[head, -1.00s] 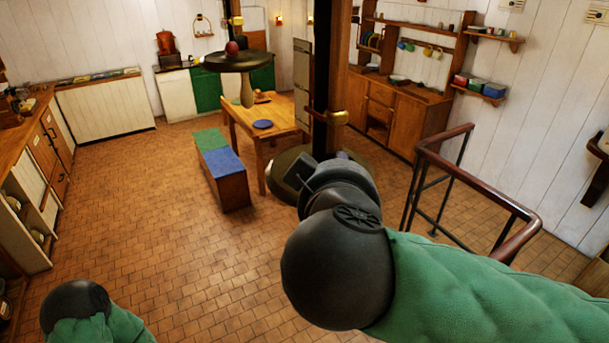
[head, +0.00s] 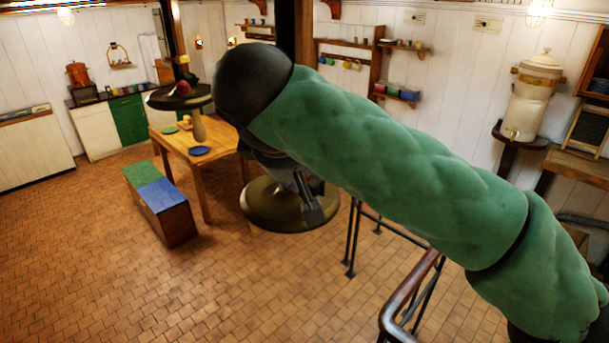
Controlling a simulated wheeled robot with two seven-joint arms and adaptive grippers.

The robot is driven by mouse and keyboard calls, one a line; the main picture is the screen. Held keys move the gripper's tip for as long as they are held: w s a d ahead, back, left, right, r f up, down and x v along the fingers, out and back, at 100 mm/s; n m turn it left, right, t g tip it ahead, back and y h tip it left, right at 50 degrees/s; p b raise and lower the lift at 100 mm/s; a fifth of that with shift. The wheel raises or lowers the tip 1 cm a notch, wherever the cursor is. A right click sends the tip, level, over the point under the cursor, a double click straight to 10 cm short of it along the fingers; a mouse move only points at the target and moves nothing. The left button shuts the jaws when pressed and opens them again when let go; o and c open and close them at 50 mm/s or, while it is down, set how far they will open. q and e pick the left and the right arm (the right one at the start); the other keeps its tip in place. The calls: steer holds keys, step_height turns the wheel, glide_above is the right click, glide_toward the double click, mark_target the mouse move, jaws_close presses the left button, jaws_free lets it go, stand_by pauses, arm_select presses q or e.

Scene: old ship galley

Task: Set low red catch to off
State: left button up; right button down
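I cannot make out a low red catch in this view. A small red round thing (head: 183,88) sits on a dark round top (head: 165,100) at the left, too small to identify as a catch. My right arm, in a green sleeve, reaches across from the lower right. My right gripper (head: 312,205) hangs below its dark joint, in front of the round base of the post, and appears empty. Its fingers are small and partly hidden, so I cannot tell whether they are open. My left gripper is out of view.
A wooden table (head: 215,164) with plates and a green-and-blue bench (head: 165,208) stand at the left. The round post base (head: 262,212) is in the middle. A railing (head: 405,290) stands at the lower right. Bare tiled floor fills the lower left.

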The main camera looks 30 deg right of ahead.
steer(key=shift+w+g, duration=0.1)
steer(key=shift+g, duration=0.2)
steer(key=c, duration=1.2)
jaws_free()
steer(key=o, duration=0.3)
steer(key=shift+w, duration=0.15)
steer(key=shift+o, duration=0.2)
steer(key=shift+a+r, duration=0.1)
steer(key=v, duration=0.7)
steer(key=shift+a, duration=0.1)
